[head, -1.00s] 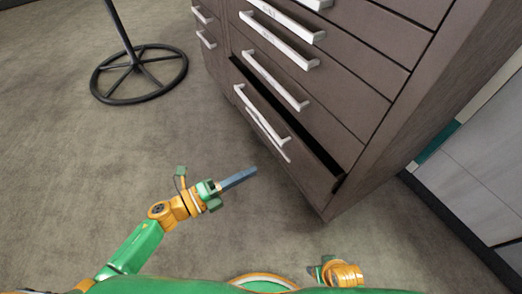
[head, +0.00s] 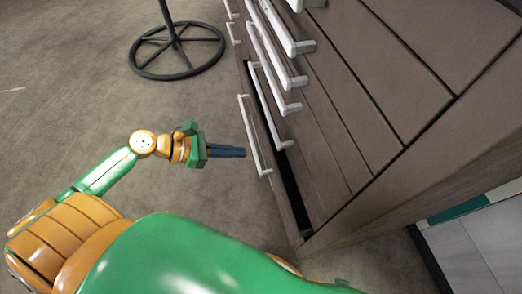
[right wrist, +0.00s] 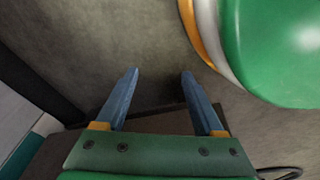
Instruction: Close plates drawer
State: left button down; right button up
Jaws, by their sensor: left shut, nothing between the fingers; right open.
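The plates drawer (head: 283,206) is the lowest drawer of the dark brown cabinet. It stands partly open, with a dark gap behind its front. Its long pale handle (head: 254,140) faces left in the head view. My left gripper (head: 242,152) is shut and empty. Its blue fingers point right at the drawer front, with the tips close to the handle; whether they touch it I cannot tell. My right gripper (right wrist: 160,74) is open and empty over the floor in the right wrist view. A dark brown surface, apparently the cabinet, lies under its fingers.
Several shut drawers with pale handles (head: 270,45) rise above the open one. A black round stand base (head: 177,74) is on the carpet at the upper left. A grey unit (head: 480,245) stands at the lower right.

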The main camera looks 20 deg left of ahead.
aim_at(268, 153)
pick_arm(q)
jog(key=x, duration=0.6)
jog(key=shift+w+d+b, duration=0.1)
jog(key=shift+w+b, duration=0.05)
jog(key=shift+b, duration=0.25)
pick_arm(e)
jog(key=shift+w+a, duration=0.45)
pick_arm(q)
jog(key=shift+w+d, duration=0.2)
jog(key=shift+d, duration=0.1)
jog(key=w+d, duration=0.2)
jog(key=d, duration=0.1)
jog(key=shift+w, duration=0.2)
pick_arm(e)
jog(key=shift+s+d, duration=0.1)
jog(key=shift+s, duration=0.1)
pick_arm(q)
jog(key=shift+r, duration=0.2)
pick_arm(e)
jog(key=shift+w+r, duration=0.1)
jog(key=shift+w, duration=0.05)
